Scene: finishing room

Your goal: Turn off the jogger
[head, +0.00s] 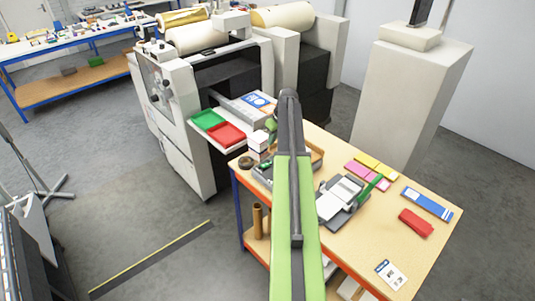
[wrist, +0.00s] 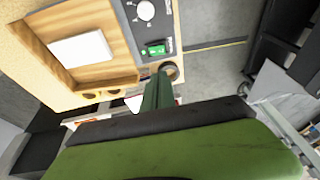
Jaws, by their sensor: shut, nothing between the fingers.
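The jogger shows in the wrist view as a wooden tray (wrist: 112,72) with a stack of white paper (wrist: 82,48) in it. A dark control panel (wrist: 128,28) runs along its side. The panel carries a white dial (wrist: 146,10) and a green, lit-looking switch (wrist: 156,49). My gripper (wrist: 160,74) is shut and empty, its tip just below the switch in the picture; I cannot tell whether it touches the panel. In the head view my arm hides much of the jogger, and part of its wooden tray (head: 317,155) shows to the right of the arm.
The workbench (head: 345,250) also holds a dark tape roll (head: 246,162), a white box (head: 258,141), a grey device with a green handle (head: 342,200), coloured pads (head: 372,172) and a red stapler-like item (head: 416,222). A large machine (head: 185,120) stands behind left. Floor left of the bench is open.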

